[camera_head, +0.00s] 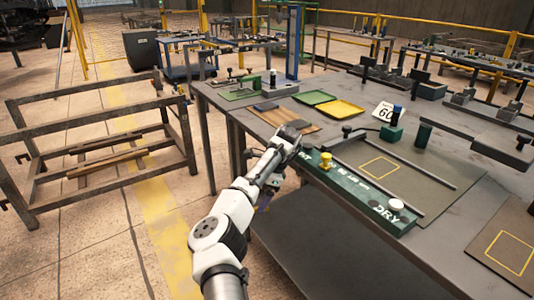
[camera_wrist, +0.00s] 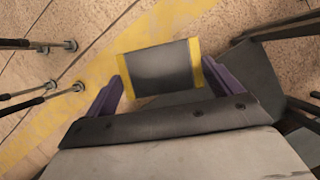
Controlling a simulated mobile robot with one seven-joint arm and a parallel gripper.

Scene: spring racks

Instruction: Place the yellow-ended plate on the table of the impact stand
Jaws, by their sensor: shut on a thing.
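The yellow-ended plate (camera_wrist: 162,70) is a dark grey rectangle with a yellow strip at its left and right ends. In the wrist view it sits between the two purple fingers of my gripper (camera_wrist: 163,78), which are shut on it at its yellow ends. The floor shows beyond it. In the head view my gripper (camera_head: 265,203) is beside the near edge of the large grey table, partly hidden by my arm. The plate cannot be made out there. I cannot tell for certain which fixture is the impact stand.
The grey table (camera_head: 465,215) carries a green base marked DRY (camera_head: 350,190), a yellow tray (camera_head: 341,109), a wooden board (camera_head: 285,115) and a sign reading 60 (camera_head: 385,112). A brown metal frame (camera_head: 95,110) stands on the floor at left. A blue post (camera_head: 294,42) rises behind.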

